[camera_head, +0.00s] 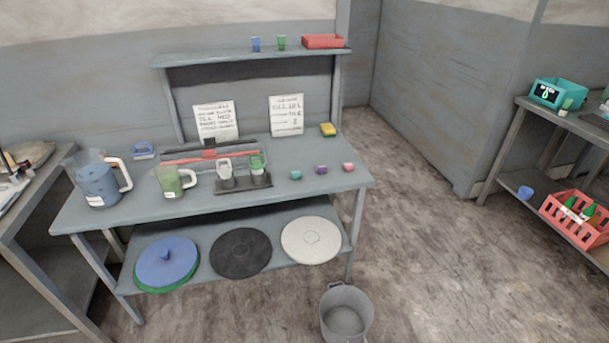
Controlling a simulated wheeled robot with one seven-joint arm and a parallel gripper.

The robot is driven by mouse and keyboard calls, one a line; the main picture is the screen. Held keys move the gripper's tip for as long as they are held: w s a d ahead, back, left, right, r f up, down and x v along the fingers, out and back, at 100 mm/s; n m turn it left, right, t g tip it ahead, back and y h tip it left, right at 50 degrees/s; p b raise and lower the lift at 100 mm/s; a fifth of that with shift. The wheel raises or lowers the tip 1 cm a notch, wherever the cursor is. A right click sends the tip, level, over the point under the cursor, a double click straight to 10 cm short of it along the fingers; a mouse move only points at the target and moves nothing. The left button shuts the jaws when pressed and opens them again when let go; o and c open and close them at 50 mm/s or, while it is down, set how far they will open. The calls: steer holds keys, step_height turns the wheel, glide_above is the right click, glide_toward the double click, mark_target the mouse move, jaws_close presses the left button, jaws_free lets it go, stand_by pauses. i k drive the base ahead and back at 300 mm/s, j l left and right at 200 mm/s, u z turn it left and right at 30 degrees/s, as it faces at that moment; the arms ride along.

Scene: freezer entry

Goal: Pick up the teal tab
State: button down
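The teal tab (296,175) is a small teal piece lying on the grey-blue table top (330,184), toward the right front. It is the leftmost of three small pieces in a loose row. A purple one (321,169) and a pink one (348,167) lie to its right, apart from it. A dark holder (243,187) with a white-grey item and a green item stands to the left of the teal tab. My gripper is not in view.
A blue pitcher (98,184) and a green jug (171,183) stand on the left of the table. Two sign cards lean at the back, with a yellow sponge-like block (328,130) nearby. A grey bucket (345,315) stands on the floor in front. Open floor lies to the right.

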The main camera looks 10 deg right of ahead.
mark_target(296, 174)
steer(key=i, duration=1.55)
